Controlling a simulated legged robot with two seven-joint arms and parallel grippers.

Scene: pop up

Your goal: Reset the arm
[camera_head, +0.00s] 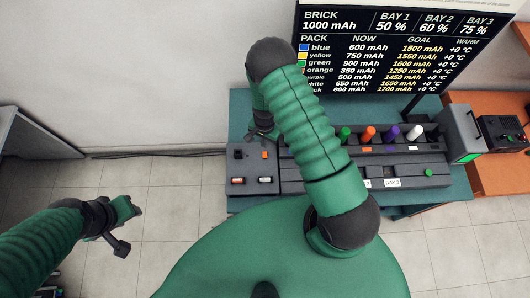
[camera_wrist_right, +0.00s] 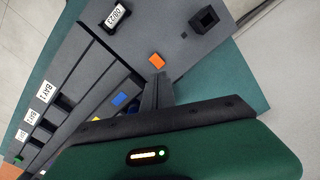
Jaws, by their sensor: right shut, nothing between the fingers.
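My right arm rises from the bottom middle of the head view, bends over at the top and hangs down over the bench. My right gripper (camera_head: 264,134) is small and partly hidden there, above the grey panel. In the right wrist view its fingers (camera_wrist_right: 158,88) are shut and empty, near an orange square button (camera_wrist_right: 157,61) on the panel; contact cannot be told. My left gripper (camera_head: 122,222) is over the floor at the left, clear of the bench. Its finger opening is unclear.
The grey panel (camera_head: 240,182) and a rack with green (camera_head: 344,133), orange (camera_head: 368,133), purple (camera_head: 391,132) and white (camera_head: 415,132) packs stand on the teal bench (camera_head: 240,103). A screen (camera_head: 400,50) stands behind. A grey box (camera_head: 460,132) is at right. Floor at left is free.

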